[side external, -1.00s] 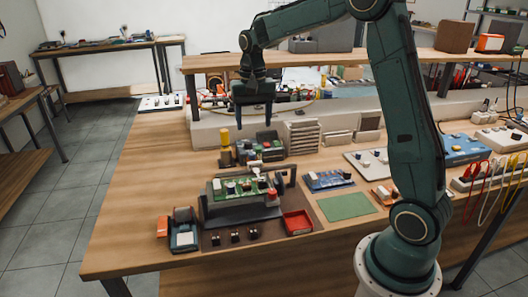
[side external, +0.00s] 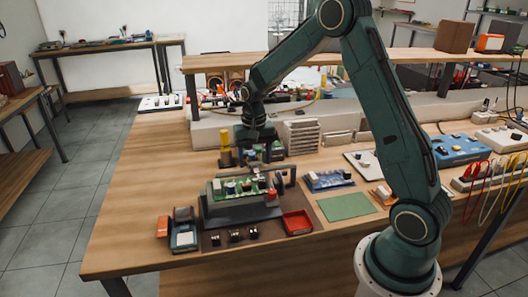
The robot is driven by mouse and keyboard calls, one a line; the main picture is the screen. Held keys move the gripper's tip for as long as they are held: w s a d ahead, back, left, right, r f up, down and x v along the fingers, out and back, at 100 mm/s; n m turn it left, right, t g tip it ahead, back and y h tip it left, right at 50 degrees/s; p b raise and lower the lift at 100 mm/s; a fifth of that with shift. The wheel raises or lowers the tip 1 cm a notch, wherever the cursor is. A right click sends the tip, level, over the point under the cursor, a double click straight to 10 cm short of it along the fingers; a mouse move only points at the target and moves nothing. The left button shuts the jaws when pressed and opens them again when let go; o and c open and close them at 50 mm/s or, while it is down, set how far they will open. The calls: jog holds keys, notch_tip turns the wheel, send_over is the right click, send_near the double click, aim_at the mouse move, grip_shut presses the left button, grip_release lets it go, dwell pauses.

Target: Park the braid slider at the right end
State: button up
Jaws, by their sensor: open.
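My gripper (side external: 255,158) hangs fingers down, low above the back of the board holder (side external: 243,214); its fingertips are hard to make out against dark parts behind. A green circuit board (side external: 232,196) with small parts stands tilted in the grey holder. A red piece (side external: 271,192) sits at the board's right end. I cannot tell for certain which small part is the braid slider. The gripper appears apart from the board, above and behind it, with nothing seen between its fingers.
A red tray (side external: 297,222) and a green mat (side external: 346,206) lie right of the holder. A yellow-topped post (side external: 225,140) stands close left of my gripper. A multimeter-like device (side external: 184,238) lies front left. The table's left side is clear.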

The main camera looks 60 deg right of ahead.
jog(key=shift+f, duration=0.2)
grip_shut()
jog(key=s+d, duration=0.8)
jog(key=shift+s+d, duration=0.15)
dwell(0.4)
grip_release()
jog(key=shift+r, duration=0.1)
notch_tip(320, 180, up, 14)
dwell(0.7)
